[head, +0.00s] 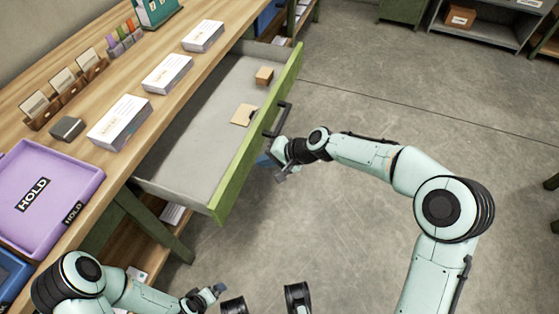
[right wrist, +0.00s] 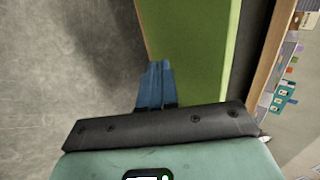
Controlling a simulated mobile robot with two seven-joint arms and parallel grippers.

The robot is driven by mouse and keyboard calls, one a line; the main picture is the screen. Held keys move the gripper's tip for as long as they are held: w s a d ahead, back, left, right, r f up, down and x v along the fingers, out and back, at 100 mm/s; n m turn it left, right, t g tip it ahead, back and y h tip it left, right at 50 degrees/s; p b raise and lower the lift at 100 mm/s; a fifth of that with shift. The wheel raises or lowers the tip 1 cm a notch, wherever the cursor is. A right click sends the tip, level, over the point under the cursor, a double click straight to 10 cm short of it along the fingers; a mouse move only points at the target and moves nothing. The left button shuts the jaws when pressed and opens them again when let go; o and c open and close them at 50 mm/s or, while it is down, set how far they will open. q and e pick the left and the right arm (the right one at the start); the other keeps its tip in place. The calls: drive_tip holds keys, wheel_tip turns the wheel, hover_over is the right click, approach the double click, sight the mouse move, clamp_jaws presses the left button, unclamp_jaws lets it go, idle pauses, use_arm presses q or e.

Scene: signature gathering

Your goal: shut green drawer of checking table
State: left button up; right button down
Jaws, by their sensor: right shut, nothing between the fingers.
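The green drawer (head: 232,165) of the wooden checking table (head: 85,90) stands pulled out. Its grey inside shows a small brown box (head: 264,75) and a tan card or envelope (head: 243,115). A dark bar handle (head: 277,119) is on its green front. My right gripper (head: 264,160) is shut and empty, at the outer side of the drawer front, just below the handle in the picture. In the right wrist view its blue fingers (right wrist: 155,85) are together beside the green front (right wrist: 190,50); I cannot tell if they touch. My left gripper (head: 217,291) is low, away from the drawer; its jaw opening is unclear.
The tabletop holds white paper stacks (head: 120,122), a purple HOLD tray (head: 48,190), a small dark box (head: 67,128) and card holders (head: 62,92). A table leg (head: 155,225) stands below the drawer. Grey floor to the right is open; a shelf (head: 485,25) is at the back.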

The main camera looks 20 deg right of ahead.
use_arm(q)
drive_tip(key=shift+s+f, duration=0.2)
drive_tip(key=shift+s, duration=0.05)
use_arm(e)
drive_tip(key=shift+w+a, duration=0.55)
drive_tip(key=shift+a, duration=0.25)
